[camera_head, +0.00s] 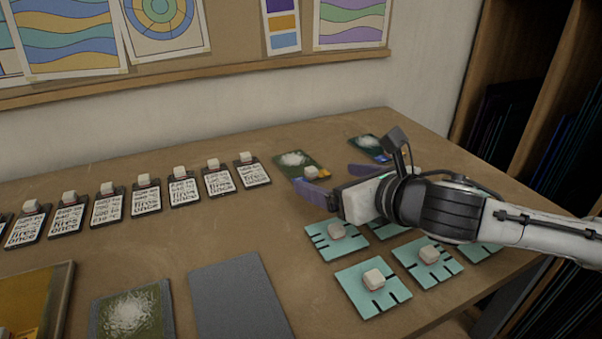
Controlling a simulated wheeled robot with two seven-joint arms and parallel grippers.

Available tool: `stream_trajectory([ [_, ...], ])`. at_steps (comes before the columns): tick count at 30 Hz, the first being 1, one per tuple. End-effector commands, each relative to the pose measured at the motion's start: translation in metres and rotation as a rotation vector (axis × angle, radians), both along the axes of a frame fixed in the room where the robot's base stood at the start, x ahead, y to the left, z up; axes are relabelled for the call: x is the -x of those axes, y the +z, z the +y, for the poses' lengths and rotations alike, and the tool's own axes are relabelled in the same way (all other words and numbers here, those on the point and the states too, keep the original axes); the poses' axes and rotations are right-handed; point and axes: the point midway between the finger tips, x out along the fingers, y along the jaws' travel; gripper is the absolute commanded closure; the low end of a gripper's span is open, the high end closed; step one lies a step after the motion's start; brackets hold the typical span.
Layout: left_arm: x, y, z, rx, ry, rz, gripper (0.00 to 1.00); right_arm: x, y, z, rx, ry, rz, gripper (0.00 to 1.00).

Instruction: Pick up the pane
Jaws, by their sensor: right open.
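Flat pieces that could be panes lie on the table, and I cannot tell which one is meant. A dark green piece (283,160) with white frosting, an orange corner and a white knob (311,171) lies toward the back. My right gripper (328,179) reaches in from the right, just in front of this piece, its two purple-grey fingers apart and no object visible between them. A similar frosted piece (364,143) lies farther back, partly hidden by my gripper. Another frosted piece (157,312) lies at the front left. My left gripper is not in view.
Several teal tiles (349,291) with white knobs lie below my right arm. A row of dark label cards (219,182) runs along the left. A grey mat (240,295) and a brown tray (40,287) lie in front. The table centre is clear.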

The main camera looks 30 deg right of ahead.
Motion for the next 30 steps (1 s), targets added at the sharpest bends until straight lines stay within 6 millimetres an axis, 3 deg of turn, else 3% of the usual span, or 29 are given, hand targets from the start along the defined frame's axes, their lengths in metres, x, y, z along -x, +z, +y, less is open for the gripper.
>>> stream_trajectory([
  [10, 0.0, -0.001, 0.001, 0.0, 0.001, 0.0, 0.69, -0.04, -0.013, 0.005, -0.004, -0.002, 0.0, 0.16],
  [20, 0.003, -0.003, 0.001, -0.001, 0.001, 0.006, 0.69, -0.046, -0.015, 0.005, 0.001, 0.0, 0.001, 0.16],
  [28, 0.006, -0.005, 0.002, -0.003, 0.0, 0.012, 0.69, -0.046, -0.015, 0.005, 0.0, 0.0, 0.001, 0.59],
  [30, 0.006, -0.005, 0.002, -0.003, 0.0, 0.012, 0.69, -0.046, -0.015, 0.005, 0.0, 0.0, -0.001, 0.62],
])
